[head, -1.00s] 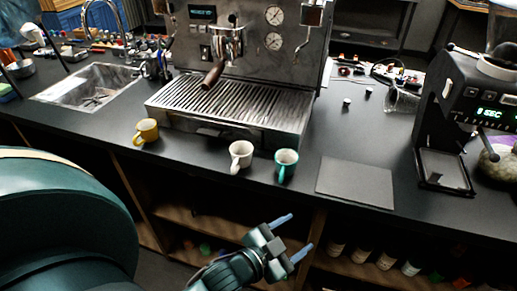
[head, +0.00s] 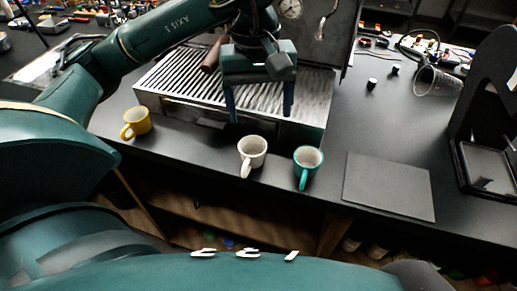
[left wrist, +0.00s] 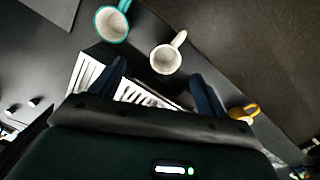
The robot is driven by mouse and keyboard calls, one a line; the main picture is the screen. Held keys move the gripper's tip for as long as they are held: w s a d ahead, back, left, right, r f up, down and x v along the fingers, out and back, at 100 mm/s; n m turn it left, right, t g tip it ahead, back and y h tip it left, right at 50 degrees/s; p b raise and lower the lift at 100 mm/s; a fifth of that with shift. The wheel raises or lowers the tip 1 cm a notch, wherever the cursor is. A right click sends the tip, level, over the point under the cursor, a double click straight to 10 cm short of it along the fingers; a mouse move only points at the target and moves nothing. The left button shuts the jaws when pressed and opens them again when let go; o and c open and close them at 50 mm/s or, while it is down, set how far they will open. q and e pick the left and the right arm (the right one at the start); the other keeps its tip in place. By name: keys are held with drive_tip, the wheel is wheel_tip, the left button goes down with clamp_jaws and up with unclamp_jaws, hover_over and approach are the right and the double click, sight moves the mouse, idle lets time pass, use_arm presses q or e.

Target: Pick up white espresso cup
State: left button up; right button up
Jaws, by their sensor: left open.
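The white espresso cup (head: 251,153) stands upright near the counter's front edge, its handle toward the edge. In the left wrist view the cup (left wrist: 165,60) appears just beyond and between my fingertips. My left gripper (head: 260,112) is open and empty, fingers pointing down in front of the drip tray, behind the cup and apart from it. Its two dark fingers also show in the left wrist view (left wrist: 160,78). A teal cup (head: 308,162) stands right of the white cup, and a yellow cup (head: 136,122) stands farther left. My right gripper is not in view.
The espresso machine's slatted drip tray (head: 180,82) lies behind the cups, with a portafilter handle (head: 211,58) above it. A dark flat mat (head: 390,187) lies to the right. A clear tumbler (head: 437,82) lies farther back. The counter between the yellow and white cups is clear.

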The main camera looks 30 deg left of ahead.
use_arm(q)
drive_tip(key=a, duration=0.2)
approach(253, 149)
drive_tip(key=s+d, duration=0.2)
drive_tip(key=shift+y, duration=0.4)
drive_tip(key=f, duration=0.3)
drive_tip(key=s+f, duration=0.1)
drive_tip(key=f, duration=0.1)
drive_tip(key=shift+d+f+p, duration=0.2)
drive_tip(key=shift+p, duration=0.1)
drive_tip(key=shift+w+f, duration=0.15)
drive_tip(key=shift+f, duration=0.4)
drive_tip(key=c, duration=1.1)
